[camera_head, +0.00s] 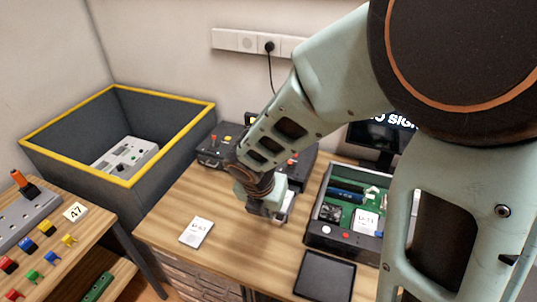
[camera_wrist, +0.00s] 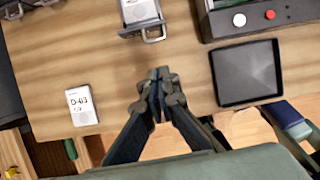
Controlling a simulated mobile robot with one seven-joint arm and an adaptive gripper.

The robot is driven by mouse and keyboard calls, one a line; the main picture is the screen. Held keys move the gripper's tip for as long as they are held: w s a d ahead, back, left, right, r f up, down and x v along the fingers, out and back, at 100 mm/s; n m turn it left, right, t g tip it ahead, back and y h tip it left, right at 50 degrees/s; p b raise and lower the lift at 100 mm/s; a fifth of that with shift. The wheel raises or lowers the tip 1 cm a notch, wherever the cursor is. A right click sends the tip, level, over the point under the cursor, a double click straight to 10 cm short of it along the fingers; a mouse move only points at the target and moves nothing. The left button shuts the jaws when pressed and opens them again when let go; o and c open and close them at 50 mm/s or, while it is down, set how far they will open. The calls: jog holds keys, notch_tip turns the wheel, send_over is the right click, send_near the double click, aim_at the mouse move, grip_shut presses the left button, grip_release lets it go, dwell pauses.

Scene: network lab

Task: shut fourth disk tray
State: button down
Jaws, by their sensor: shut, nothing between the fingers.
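A dark disk unit (camera_head: 222,143) stands at the back of the wooden table, largely hidden behind my arm in the head view. One disk tray (camera_wrist: 131,31) sticks out of it with a pale disk (camera_wrist: 138,10) in it and a metal handle loop at its front. It also shows beside my gripper in the head view (camera_head: 288,203). Which tray in the row this is, I cannot tell. My gripper (camera_wrist: 158,76) is shut and empty, in front of the handle and apart from it in the wrist view. In the head view my gripper (camera_head: 264,212) partly covers the tray.
A loose disk labelled D-03 (camera_head: 197,232) lies on the table, left of my gripper. An open computer case (camera_head: 320,236) and a black tablet-like pad (camera_head: 325,277) are on the right. A yellow-rimmed bin (camera_head: 60,136) stands at the left. The table's front edge is close.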

jog(key=shift+g, duration=0.4)
jog(key=b+x, duration=0.1)
jog(key=x, duration=0.2)
jog(key=s+b+x, duration=0.1)
jog(key=x, duration=0.3)
jog(key=a+b+x, duration=0.1)
jog(key=b+x, duration=0.1)
jog(key=x, duration=0.2)
jog(key=shift+s+a+f, duration=0.1)
jog(key=shift+s+f, duration=0.15)
jog(key=shift+f, duration=0.15)
jog(key=w, duration=0.1)
jog(key=w+d+p, duration=0.1)
jog(key=w, duration=0.1)
jog(key=shift+w, duration=0.1)
jog(key=shift+w+d+f, duration=0.1)
jog(key=shift+w+f, duration=0.05)
jog(key=shift+w, duration=0.2)
